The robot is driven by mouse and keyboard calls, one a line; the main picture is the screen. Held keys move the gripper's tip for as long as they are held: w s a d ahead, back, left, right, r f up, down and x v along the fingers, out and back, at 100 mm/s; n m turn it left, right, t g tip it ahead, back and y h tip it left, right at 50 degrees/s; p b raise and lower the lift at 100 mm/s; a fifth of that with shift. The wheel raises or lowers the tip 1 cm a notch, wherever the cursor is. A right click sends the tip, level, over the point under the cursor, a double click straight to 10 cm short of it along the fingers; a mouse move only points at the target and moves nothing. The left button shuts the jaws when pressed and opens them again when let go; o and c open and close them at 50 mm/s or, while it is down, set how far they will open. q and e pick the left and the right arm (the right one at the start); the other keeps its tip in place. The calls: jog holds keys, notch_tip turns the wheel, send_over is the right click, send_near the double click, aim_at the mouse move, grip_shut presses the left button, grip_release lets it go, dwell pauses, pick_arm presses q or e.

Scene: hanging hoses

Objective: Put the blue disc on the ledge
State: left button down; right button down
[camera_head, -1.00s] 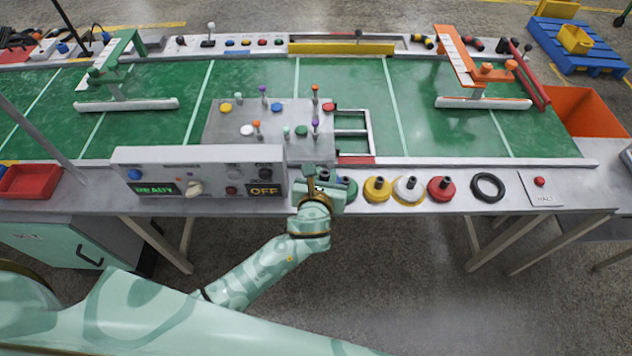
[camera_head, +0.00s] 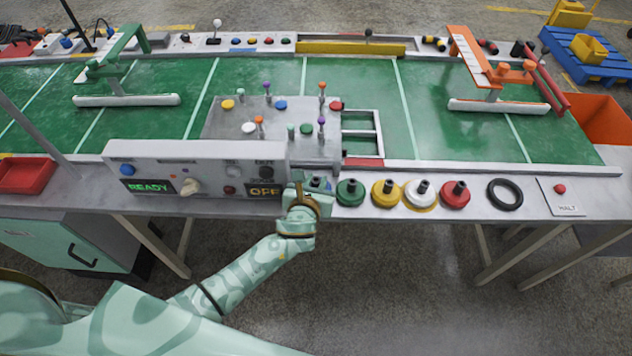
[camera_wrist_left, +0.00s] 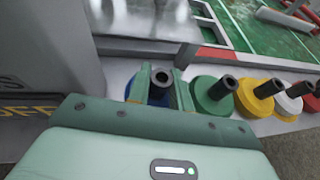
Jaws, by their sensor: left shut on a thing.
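The blue disc (camera_wrist_left: 133,84) shows in part in the left wrist view, with its dark upright knob (camera_wrist_left: 162,77) between my left fingers. In the head view my left gripper (camera_head: 313,184) is at the front strip, left of the green disc, and mostly hides the blue disc (camera_head: 327,186). The left gripper (camera_wrist_left: 161,88) is shut on the knob. The disc looks low, at the strip's surface; I cannot tell whether it touches. The grey front ledge (camera_head: 400,174) runs along the green belt's near side. My right gripper is not in view.
A green disc (camera_head: 350,192) stands close right of the gripper, then yellow (camera_head: 386,194), white (camera_head: 420,194) and red (camera_head: 455,194) discs. A black ring (camera_head: 505,194) lies beyond. A grey control box (camera_head: 205,160) stands close on the left.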

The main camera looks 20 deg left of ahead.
pick_arm(q)
jog(key=c, duration=1.3)
grip_release()
jog(key=shift+f, duration=0.1)
jog(key=shift+o, duration=0.2)
jog(key=shift+s+r, duration=0.15)
jog(key=shift+r, duration=0.1)
jog(key=p+v, duration=0.4)
jog(key=v, duration=0.8)
jog(key=s+a+f+n+g, duration=0.3)
jog(key=s+f+n, duration=0.35)
jog(key=f, duration=0.45)
jog(key=s+a+f+n+g, duration=0.2)
jog(key=s+f+n+g, duration=0.35)
jog(key=f, duration=0.55)
jog(key=s+a+f+n+g, duration=0.1)
jog(key=s+a+f+n, duration=0.1)
jog(key=s+n, duration=0.4)
jog(key=s+a+f+n+g, duration=0.2)
jog(key=s+f+n, duration=0.3)
jog(key=s, duration=0.7)
jog(key=s+a+f+n+g+h, duration=0.1)
jog(key=s+a+f+n, duration=0.1)
jog(key=s+n, duration=0.6)
jog(key=shift+s+f, duration=0.9)
jog(key=shift+s, duration=0.2)
